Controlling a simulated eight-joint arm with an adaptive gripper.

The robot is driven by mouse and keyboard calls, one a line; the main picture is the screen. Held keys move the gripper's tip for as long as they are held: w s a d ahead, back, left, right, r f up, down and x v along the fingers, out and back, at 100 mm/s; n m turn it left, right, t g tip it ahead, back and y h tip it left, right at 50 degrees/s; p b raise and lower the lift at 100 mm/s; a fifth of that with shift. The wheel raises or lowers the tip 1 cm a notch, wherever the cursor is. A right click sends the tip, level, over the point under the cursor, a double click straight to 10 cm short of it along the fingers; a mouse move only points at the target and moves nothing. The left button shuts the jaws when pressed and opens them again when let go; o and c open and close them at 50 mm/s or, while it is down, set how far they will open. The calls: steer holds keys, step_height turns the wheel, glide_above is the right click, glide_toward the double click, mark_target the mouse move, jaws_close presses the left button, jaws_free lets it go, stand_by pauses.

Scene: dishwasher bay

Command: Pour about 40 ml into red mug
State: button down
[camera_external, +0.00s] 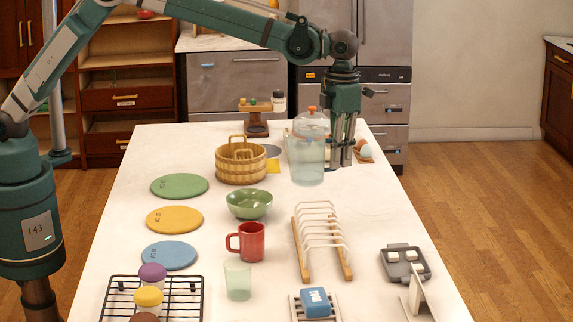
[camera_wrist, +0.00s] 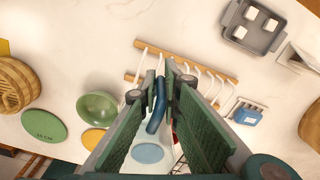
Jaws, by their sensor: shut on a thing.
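The red mug (camera_external: 251,242) stands upright on the white table, its handle to the left; only a red sliver shows past my fingers in the wrist view. The clear pitcher (camera_external: 309,160), with an orange knob on its lid and pale liquid inside, is upright at the far right part of the table. My gripper (camera_external: 340,160) points down at the pitcher's right side and is shut on it. In the wrist view, a blue handle-like part (camera_wrist: 156,112) lies between my fingers (camera_wrist: 161,85). Whether the pitcher touches the table is unclear.
A green bowl (camera_external: 249,204), a pale green glass (camera_external: 238,282) and a white-and-wood dish rack (camera_external: 320,240) stand around the mug. A woven basket (camera_external: 241,166) and coloured discs (camera_external: 175,220) are at left.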

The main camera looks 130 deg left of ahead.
steer(key=w+d+m+p, duration=0.25)
steer(key=w+d, duration=0.55)
steer(key=d, duration=0.5)
steer(key=shift+n, duration=0.45)
steer(key=shift+w+d+f, duration=0.1)
steer(key=shift+f, duration=1.2)
steer(key=shift+w+f, duration=0.1)
steer(key=shift+f, duration=1.15)
steer(key=shift+r, duration=0.1)
steer(key=s+d+r+t+y, duration=0.6)
steer(key=s+r+t+y, duration=0.1)
steer(key=t, duration=0.3)
steer(key=shift+s+m+t+y+p, duration=0.3)
steer(key=shift+s+p, duration=0.15)
steer(key=shift+s, duration=0.15)
